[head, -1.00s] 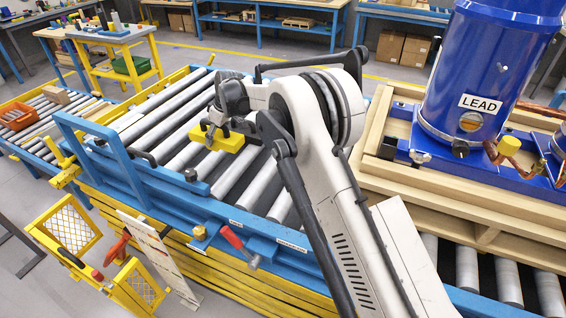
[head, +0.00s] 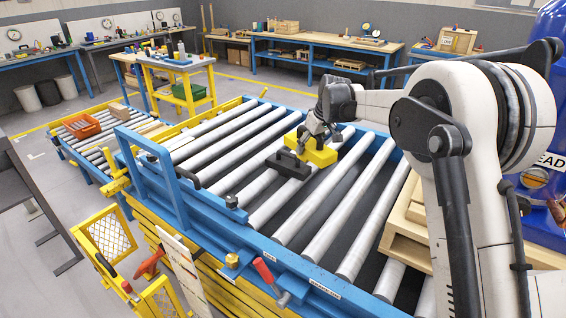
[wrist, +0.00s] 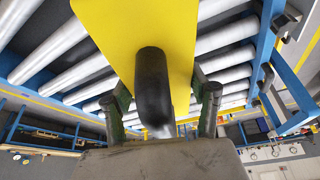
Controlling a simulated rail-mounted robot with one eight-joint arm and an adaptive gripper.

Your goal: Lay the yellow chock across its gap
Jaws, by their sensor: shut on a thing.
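The yellow chock (head: 321,154) is held over the grey rollers of the blue-framed conveyor (head: 330,283). In the wrist view its flat yellow face (wrist: 135,28) fills the top middle, with a black handle (wrist: 153,85) standing toward the camera. My gripper (head: 312,137) is shut on the chock; in the wrist view its two fingers (wrist: 164,100) flank the handle. A dark piece (head: 289,163) shows just left of the chock; I cannot tell whether it belongs to it. Dark gaps show between the rollers, but I cannot tell which is the chock's. Any contact with the rollers is unclear.
A wooden pallet (head: 407,222) stands at the conveyor's right, beside a blue machine (head: 538,215). A blue upright frame (head: 157,180) and red-handled lever (head: 266,275) line the near side. A smaller conveyor with an orange bin (head: 80,126) lies at left.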

